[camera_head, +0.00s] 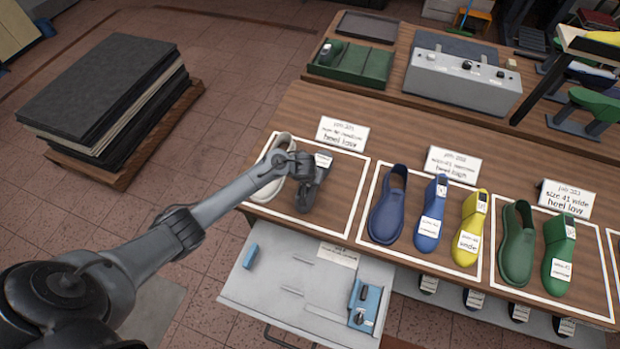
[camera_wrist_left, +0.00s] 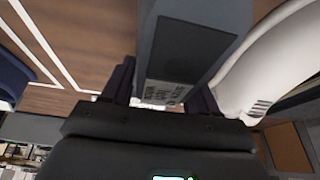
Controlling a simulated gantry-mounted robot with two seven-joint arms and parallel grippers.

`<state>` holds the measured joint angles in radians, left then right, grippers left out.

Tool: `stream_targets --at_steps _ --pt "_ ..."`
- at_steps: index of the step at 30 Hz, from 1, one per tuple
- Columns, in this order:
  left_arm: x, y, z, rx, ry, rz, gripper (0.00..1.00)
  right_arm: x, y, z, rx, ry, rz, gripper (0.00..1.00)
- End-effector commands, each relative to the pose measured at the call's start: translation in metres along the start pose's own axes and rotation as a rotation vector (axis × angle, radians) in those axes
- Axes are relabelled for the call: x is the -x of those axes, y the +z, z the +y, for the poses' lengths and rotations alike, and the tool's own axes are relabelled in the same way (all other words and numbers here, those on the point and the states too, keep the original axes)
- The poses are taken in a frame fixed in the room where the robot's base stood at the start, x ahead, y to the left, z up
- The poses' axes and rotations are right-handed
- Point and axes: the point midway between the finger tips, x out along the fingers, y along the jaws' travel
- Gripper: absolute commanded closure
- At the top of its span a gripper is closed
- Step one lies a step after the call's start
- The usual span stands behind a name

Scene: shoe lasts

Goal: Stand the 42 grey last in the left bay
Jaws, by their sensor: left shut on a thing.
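The left bay (camera_head: 343,216) is a white outline at the left end of the bench, with a card (camera_head: 342,133) behind it. A white shoe (camera_head: 268,189) stands at its left side. My left gripper (camera_head: 310,188) is over the bay, just right of the shoe, shut on the grey last (camera_wrist_left: 190,45). The left wrist view shows a label on the last between the dark fingers (camera_wrist_left: 160,88), with the white shoe (camera_wrist_left: 270,60) close beside it. My arm and gripper hide much of the last in the head view; I cannot tell whether it touches the bench.
The middle bay holds a blue shoe (camera_head: 388,207), a blue last (camera_head: 430,215) and a yellow last (camera_head: 471,228). The right bay holds a green shoe (camera_head: 516,245) and a green last (camera_head: 558,256). An open drawer (camera_head: 290,285) juts out below the left bay. The left bay's right side is bare.

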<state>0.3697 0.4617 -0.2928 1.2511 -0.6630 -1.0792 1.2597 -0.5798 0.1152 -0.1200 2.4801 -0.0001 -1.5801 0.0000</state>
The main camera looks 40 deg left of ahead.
Motion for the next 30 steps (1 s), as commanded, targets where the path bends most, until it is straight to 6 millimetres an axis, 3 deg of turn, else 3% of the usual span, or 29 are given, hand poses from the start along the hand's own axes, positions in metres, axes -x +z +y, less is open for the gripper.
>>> stream_targets --at_steps 29,30 --pt "-0.0019 -0.0005 0.0004 0.001 0.001 0.003 1.00 -0.0010 0.0009 0.0021 0.009 0.007 -0.001 0.57" --pt "-0.0019 -0.0005 0.0004 0.001 0.001 0.003 0.37 -0.0010 0.0009 0.0021 0.009 0.007 -0.001 0.57"
